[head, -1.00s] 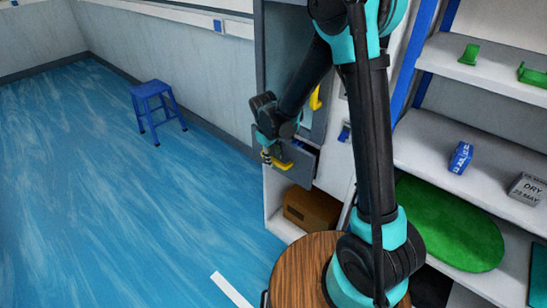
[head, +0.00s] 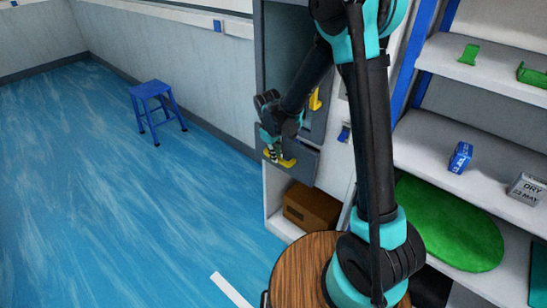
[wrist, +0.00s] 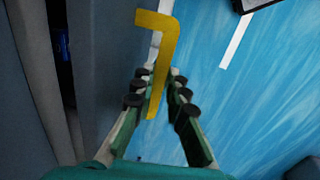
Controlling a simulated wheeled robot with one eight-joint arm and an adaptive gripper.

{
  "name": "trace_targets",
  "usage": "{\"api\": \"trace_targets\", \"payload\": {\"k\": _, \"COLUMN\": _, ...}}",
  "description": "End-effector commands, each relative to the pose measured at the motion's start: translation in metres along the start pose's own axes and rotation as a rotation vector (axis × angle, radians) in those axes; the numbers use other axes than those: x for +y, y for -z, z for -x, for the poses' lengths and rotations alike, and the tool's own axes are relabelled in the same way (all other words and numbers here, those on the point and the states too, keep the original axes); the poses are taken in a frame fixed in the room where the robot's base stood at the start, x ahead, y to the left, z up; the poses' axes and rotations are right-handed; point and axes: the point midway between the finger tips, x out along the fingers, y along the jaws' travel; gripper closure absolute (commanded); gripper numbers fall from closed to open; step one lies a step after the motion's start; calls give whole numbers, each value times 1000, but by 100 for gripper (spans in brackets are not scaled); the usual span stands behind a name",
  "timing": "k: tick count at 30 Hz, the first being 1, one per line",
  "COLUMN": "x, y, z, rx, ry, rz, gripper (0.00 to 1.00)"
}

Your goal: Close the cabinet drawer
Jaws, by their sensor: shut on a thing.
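The grey drawer front (head: 303,166) is in the lower part of the cabinet (head: 258,60). It has a yellow handle (head: 288,162). My gripper (head: 273,155) is at the drawer front, shut on the yellow handle. In the wrist view the handle (wrist: 160,65) lies between the fingers of my gripper (wrist: 162,85), with its bent end past the fingertips. A dark gap (wrist: 65,45) shows at the left of that view, beside the grey panel. My arm and wrist hide part of the drawer in the head view.
A second yellow handle (head: 315,99) is above the drawer. A brown box (head: 311,207) sits in the open compartment below. White shelves (head: 450,130) stand at right. A round wooden top (head: 303,272) is in front. A blue stool (head: 157,108) stands on open floor at left.

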Motion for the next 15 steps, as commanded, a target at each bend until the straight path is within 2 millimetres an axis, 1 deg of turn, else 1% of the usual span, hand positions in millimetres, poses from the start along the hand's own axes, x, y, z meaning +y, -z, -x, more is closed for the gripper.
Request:
{"api": "trace_targets", "payload": {"k": 1, "x": 10, "y": 0, "z": -2, "rx": -1, "ry": -1, "rz": -5, "gripper": 100}}
{"api": "trace_targets", "payload": {"k": 4, "x": 24, "y": 0, "z": -4, "rx": -1, "ry": -1, "rz": -4, "gripper": 100}}
{"api": "trace_targets", "payload": {"k": 6, "x": 27, "y": 0, "z": -5, "rx": 0, "ry": -2, "rz": -2, "gripper": 100}}
{"api": "trace_targets", "payload": {"k": 13, "x": 28, "y": 0, "z": -5, "rx": 0, "ry": -6, "rz": -1, "gripper": 100}}
{"api": "trace_targets", "payload": {"k": 14, "x": 28, "y": 0, "z": -5, "rx": 1, "ry": -6, "rz": -1, "gripper": 83}}
{"api": "trace_targets", "payload": {"k": 15, "x": 28, "y": 0, "z": -5, "rx": 1, "ry": -6, "rz": -2, "gripper": 78}}
